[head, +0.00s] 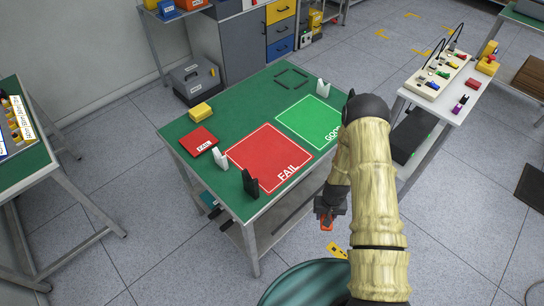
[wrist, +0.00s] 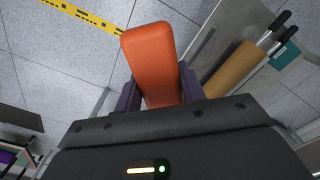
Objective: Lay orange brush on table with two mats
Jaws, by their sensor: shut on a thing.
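My gripper (head: 328,208) hangs low beside the front right side of the green table, apart from it. It is shut on the orange brush (wrist: 152,58), whose smooth orange end sticks out between the fingers in the wrist view; a small part of the brush also shows in the head view (head: 327,222). The table with two mats (head: 222,116) has a green top. Its red FAIL mat (head: 262,150) lies nearer and its green GOOD mat (head: 306,116) lies farther right, partly hidden by my arm.
On the table are a yellow block (head: 201,112), a red FAIL box (head: 198,140), white holders (head: 220,158) and a black holder (head: 251,181). A white bench (head: 437,103) stands at the right. A dark green rounded object (head: 305,285) is on the floor in front.

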